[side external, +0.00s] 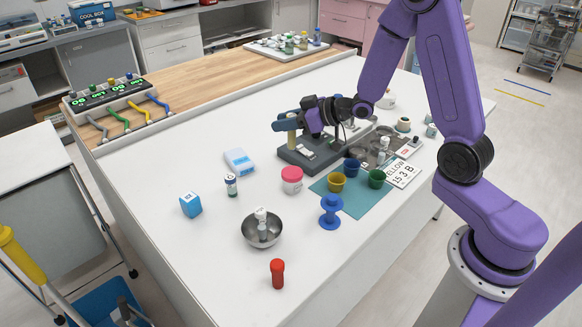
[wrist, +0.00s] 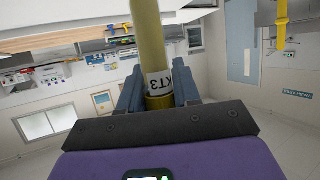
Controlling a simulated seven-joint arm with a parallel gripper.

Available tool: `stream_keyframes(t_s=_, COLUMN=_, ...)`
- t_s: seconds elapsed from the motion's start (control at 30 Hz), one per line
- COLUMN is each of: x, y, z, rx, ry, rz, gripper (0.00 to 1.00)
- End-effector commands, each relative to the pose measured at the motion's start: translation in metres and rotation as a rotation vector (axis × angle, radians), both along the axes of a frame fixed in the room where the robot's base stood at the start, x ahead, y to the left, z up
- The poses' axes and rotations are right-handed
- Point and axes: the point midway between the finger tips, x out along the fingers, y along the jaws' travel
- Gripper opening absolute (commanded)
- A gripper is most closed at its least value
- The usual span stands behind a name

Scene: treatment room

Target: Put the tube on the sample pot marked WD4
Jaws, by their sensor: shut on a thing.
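My gripper (side external: 292,122) is shut on a yellowish tube (side external: 291,138), which looks upright in the side view. The tube is above or at the left end of a dark grey device; I cannot tell if they touch. In the wrist view the tube (wrist: 148,35) stands between the blue-grey fingers (wrist: 157,88), with a white label that seems to read KT3. A white pot with a pink-red lid (side external: 292,180) stands on the white table in front of the device. Any marking on it is too small to read, and I see no readable WD4.
The grey device (side external: 308,157) lies under my gripper.

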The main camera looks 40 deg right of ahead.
Motion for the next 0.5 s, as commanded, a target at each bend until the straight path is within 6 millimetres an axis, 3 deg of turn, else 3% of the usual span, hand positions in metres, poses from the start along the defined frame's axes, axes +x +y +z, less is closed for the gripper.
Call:
stream_keyframes(t_s=0.3, x=0.0, y=-0.001, z=-0.036, rx=0.0, ry=0.003, rz=0.001, gripper=0.03)
stream_keyframes(t_s=0.5, x=0.0, y=-0.001, z=-0.045, rx=0.0, ry=0.001, rz=0.0, gripper=0.03)
